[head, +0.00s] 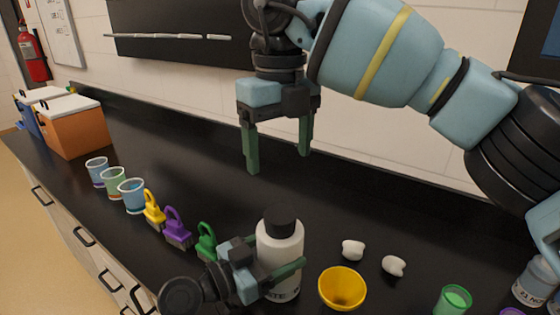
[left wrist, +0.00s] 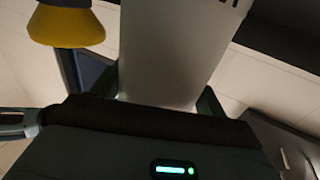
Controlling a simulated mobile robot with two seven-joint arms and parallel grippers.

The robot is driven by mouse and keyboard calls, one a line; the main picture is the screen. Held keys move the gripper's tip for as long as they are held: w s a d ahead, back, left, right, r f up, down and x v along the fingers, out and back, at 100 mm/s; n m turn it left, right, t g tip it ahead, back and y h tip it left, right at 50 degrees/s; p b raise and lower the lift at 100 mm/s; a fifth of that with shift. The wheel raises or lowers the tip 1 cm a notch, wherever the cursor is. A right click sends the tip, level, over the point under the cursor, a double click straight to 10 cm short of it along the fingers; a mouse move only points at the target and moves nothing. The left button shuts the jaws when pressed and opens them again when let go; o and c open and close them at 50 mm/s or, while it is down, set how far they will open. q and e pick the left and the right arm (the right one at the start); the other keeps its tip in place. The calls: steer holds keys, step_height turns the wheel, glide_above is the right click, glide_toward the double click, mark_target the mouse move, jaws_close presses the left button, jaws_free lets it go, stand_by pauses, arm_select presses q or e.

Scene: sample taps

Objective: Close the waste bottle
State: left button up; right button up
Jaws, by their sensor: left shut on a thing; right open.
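The waste bottle (head: 279,245) is white and stands upright on the black bench. A black cap (head: 281,221) sits on its top; I cannot tell how tightly it is on. My left gripper (head: 268,262) is shut around the bottle's body from the left, low in the head view. In the left wrist view the bottle (left wrist: 172,50) rises between the fingers, with its top out of frame. My right gripper (head: 279,160) is open and empty, pointing down, above and behind the bottle and clear of the cap.
A yellow bowl (head: 342,289) stands just right of the bottle, with two white lumps (head: 353,250) behind it. A green cup (head: 453,301) is farther right. The bench behind the bottle is clear.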

mark_target(262, 260)
arm_select(q)
steer(key=o, duration=2)
steer(key=shift+c, duration=0.2)
steer(key=b+v, duration=0.1)
steer(key=v, duration=0.5)
steer(key=shift+s+a+f, duration=0.15)
steer(key=shift+a+f, duration=0.05)
steer(key=shift+s+a+r, duration=0.15)
steer(key=shift+s+a, duration=0.25)
steer(key=shift+a, duration=0.15)
arm_select(e)
steer(key=shift+w+f, duration=0.2)
steer(key=shift+f, duration=0.7)
steer(key=shift+w+f, duration=0.15)
steer(key=shift+f, duration=0.7)
